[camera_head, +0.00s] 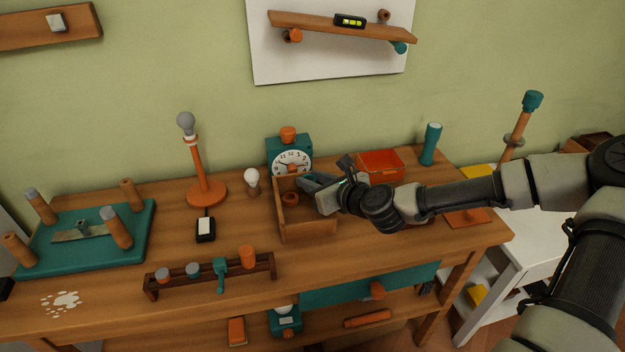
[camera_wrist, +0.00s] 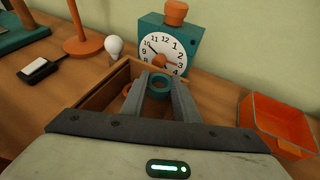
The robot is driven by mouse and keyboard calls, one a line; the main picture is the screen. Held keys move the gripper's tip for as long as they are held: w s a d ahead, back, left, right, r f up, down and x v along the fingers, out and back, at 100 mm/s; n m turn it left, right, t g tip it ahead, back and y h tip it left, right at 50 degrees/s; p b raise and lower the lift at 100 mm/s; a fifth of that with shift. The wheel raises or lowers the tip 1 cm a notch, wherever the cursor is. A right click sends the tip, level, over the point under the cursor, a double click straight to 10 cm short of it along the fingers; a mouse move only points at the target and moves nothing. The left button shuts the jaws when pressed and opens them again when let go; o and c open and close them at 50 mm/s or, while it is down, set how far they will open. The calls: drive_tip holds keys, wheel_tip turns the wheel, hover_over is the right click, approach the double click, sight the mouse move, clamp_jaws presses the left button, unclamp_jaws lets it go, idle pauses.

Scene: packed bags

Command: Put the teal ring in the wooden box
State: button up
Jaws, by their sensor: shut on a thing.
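The teal ring (camera_wrist: 159,84) is between my gripper's fingertips (camera_wrist: 160,88) in the wrist view, and my gripper is shut on it. The wooden box (camera_head: 308,229) stands on the workbench in front of the teal clock. In the wrist view the box (camera_wrist: 104,88) lies beneath the fingers, and the ring shows over its inside. In the head view my gripper (camera_head: 308,182) reaches in from the right over the box, and I cannot make out the ring there. An orange ring (camera_head: 290,198) lies inside the box. It is partly hidden by the left finger in the wrist view.
The teal clock (camera_head: 290,162) stands close behind the box, with a light bulb (camera_head: 252,180) to the left. An orange bin (camera_head: 381,166) is to the right. A wooden rack (camera_head: 180,283) is at the front left. Bare bench lies in front of the box.

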drive_tip(key=o, duration=0.7)
drive_tip(key=shift+d+f, duration=0.1)
drive_tip(key=shift+f, duration=0.1)
drive_tip(key=shift+d+r+p, duration=0.1)
drive_tip(key=shift+r+p, duration=0.2)
drive_tip(key=shift+r, duration=0.15)
drive_tip(key=shift+r+p+v, duration=0.15)
drive_tip(key=shift+p+v, duration=0.6)
drive_tip(key=shift+v, duration=2.25)
drive_tip(key=shift+r+p+v, duration=0.15)
drive_tip(key=shift+p+v, duration=0.6)
drive_tip(key=shift+v, duration=2.25)
